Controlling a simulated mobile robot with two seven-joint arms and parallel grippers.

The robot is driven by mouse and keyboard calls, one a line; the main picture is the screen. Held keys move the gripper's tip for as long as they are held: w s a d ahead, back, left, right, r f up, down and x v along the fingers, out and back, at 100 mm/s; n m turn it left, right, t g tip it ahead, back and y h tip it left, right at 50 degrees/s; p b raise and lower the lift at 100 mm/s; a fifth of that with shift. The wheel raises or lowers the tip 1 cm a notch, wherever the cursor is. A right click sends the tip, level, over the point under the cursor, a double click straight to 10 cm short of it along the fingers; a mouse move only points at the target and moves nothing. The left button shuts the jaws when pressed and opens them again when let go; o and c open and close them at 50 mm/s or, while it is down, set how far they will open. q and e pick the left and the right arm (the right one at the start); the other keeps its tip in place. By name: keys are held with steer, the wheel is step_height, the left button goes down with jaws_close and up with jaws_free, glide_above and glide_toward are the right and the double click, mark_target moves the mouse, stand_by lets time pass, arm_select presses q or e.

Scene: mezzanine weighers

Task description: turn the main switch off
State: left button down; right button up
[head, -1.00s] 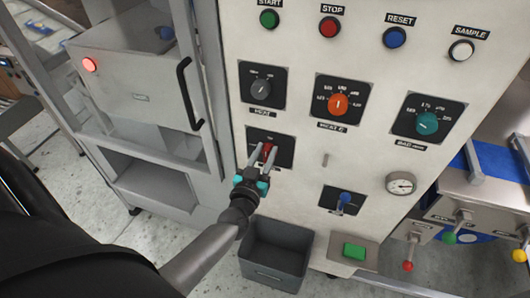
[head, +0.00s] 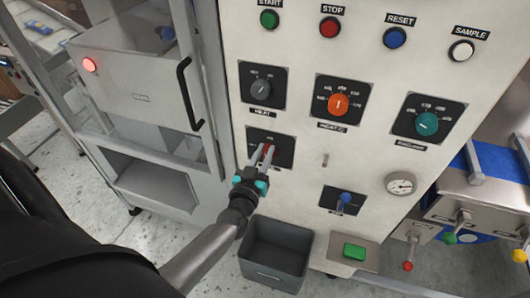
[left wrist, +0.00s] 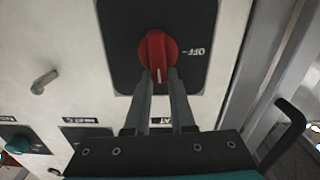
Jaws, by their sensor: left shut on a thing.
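The main switch is a red rotary knob (head: 268,148) on a black plate (head: 286,152) at the lower left of the white panel. In the left wrist view the red knob (left wrist: 156,50) has its white mark toward the fingers, and an upside-down OFF label stands to its right. My left gripper (head: 264,152) reaches up from below, its two fingers on either side of the knob, shut on it. The fingers also show in the left wrist view (left wrist: 160,80) and hide part of the knob. My right gripper is not in view.
Above are a grey knob (head: 261,90), an orange knob (head: 339,104) and a teal knob (head: 428,124). A grey bin (head: 275,272) stands below. A cabinet with a black handle (head: 185,92) is close on the left.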

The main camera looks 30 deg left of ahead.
arm_select(q)
steer(key=n, duration=0.2)
steer(key=a+n, duration=0.1)
steer(key=n, duration=0.1)
steer(key=shift+s+f, duration=0.15)
steer(key=shift+s+a+f+n+b, duration=0.15)
steer(key=shift+f+n+b, duration=0.45)
steer(key=shift+n, duration=1.55)
steer(key=shift+w+a+f+n+b, duration=0.25)
steer(key=shift+n+b, duration=0.6)
steer(key=shift+n, duration=1.35)
steer(key=shift+s+a+f+n+b, duration=0.3)
steer(key=shift+n+b, duration=0.45)
steer(key=shift+n, duration=1.4)
steer(key=shift+d, duration=0.1)
steer(key=c, duration=0.8)
jaws_free()
steer(key=shift+o, duration=0.2)
steer(key=v, duration=1.5)
steer(key=shift+s, duration=0.1)
